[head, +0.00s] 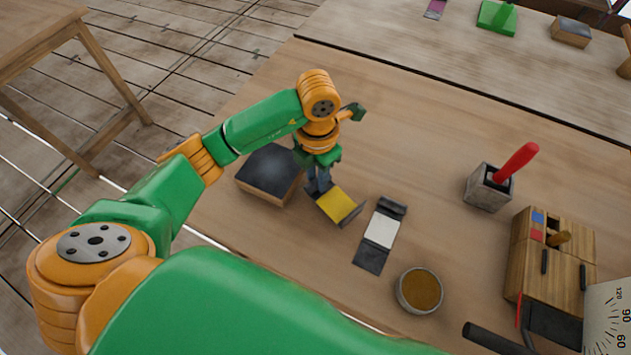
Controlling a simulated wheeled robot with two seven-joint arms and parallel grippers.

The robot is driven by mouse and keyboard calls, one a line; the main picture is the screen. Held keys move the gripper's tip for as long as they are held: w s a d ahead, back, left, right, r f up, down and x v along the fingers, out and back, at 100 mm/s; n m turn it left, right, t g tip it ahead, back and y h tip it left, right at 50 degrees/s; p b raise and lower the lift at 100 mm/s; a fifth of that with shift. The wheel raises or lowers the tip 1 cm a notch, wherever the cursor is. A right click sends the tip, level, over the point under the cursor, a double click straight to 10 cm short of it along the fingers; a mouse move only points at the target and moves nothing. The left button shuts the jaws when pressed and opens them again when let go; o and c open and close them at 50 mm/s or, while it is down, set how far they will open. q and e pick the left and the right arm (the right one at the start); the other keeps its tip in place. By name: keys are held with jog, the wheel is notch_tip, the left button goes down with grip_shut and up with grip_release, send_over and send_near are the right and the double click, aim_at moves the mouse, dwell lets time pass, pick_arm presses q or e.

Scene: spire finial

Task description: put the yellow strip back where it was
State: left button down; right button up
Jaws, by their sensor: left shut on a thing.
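The yellow strip (337,204) has a yellow middle and dark ends. It is in the middle of the head view, between a wooden block with a dark top (270,172) and a similar strip with a white middle (381,232). My left gripper (318,188) points down and is shut on the strip's dark end nearest the block. The gripper hides part of that end. I cannot tell whether the strip touches the table or hangs just above it. My right gripper is not in view.
A grey holder (488,187) with a red-handled tool (517,161) and a wooden cabinet (550,262) are at right. The wooden table (420,130) is clear behind my gripper. A pink-and-dark strip (435,9) lies far back.

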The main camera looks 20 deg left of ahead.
pick_arm(q)
notch_tip(320, 180, down, 3)
jog(key=shift+w+a+r+p, duration=0.1)
jog(key=shift+r+p, duration=0.05)
jog(key=shift+p, duration=0.5)
jog(key=shift+f, duration=0.55)
jog(key=c, duration=0.7)
grip_release()
jog(key=shift+o, duration=0.2)
